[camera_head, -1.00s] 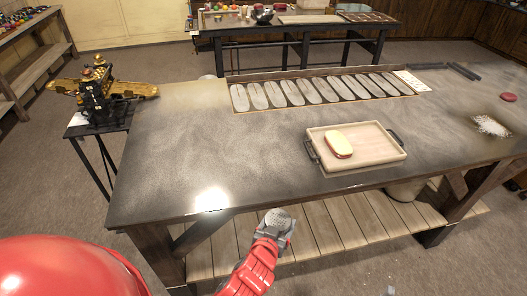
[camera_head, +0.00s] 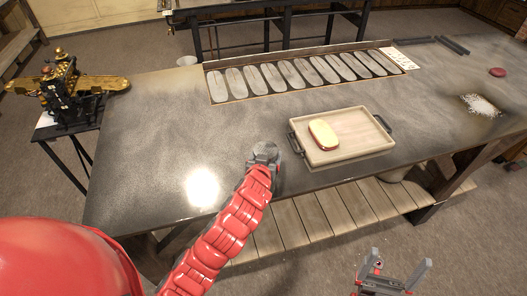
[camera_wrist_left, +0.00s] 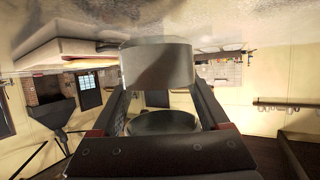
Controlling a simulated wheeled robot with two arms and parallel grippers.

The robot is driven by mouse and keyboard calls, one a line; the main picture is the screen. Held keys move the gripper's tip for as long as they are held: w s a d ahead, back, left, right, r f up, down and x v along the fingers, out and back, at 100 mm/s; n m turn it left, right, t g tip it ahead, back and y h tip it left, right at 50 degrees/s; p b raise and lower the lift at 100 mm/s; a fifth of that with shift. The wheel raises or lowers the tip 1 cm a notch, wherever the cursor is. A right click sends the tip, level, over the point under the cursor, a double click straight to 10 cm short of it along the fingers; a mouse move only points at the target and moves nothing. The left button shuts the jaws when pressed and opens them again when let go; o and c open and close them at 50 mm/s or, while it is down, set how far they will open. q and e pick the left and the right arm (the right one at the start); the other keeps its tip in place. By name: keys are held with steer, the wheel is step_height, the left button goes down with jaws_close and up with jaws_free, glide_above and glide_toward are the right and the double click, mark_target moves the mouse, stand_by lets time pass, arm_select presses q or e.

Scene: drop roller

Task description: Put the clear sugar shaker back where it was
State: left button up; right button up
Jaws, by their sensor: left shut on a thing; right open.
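The sugar shaker (camera_head: 265,150) shows in the head view as a small grey round top at the end of my left arm, over the table left of the tray. In the left wrist view the shaker (camera_wrist_left: 156,66) is a greyish cylinder between the two fingers, close to the table surface. My left gripper (camera_wrist_left: 160,100) is shut on it. Whether its base touches the table, I cannot tell. My right gripper (camera_head: 394,272) is open and empty, low at the lower right, in front of the table.
The wooden tray (camera_head: 350,155) holds a red and cream block (camera_head: 323,134). A framed row of oval moulds (camera_head: 300,75) lies at the back. A white sugar patch (camera_head: 481,105) and a red disc (camera_head: 497,72) lie at right. A brass machine (camera_head: 68,90) stands at left. The table's left part is clear.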

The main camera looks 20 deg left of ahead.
arm_select(q)
steer(key=w+a, duration=0.1)
steer(key=w+a+p, duration=0.1)
steer(key=w, duration=0.1)
steer(key=shift+w+a+f, duration=0.1)
steer(key=shift+w, duration=0.05)
steer(key=shift+w+a+p, duration=0.1)
steer(key=shift+w+p, duration=0.1)
steer(key=shift+p, duration=0.2)
step_height(320, 180, down, 3)
steer(key=shift+s+f+p, duration=0.1)
steer(key=shift+s+p, duration=0.05)
steer(key=shift+p, duration=0.6)
steer(key=shift+f, duration=0.2)
steer(key=shift+f+b, duration=0.2)
steer(key=shift+b, duration=0.1)
steer(key=o, duration=1.5)
steer(key=shift+r, duration=0.1)
steer(key=shift+c, duration=0.2)
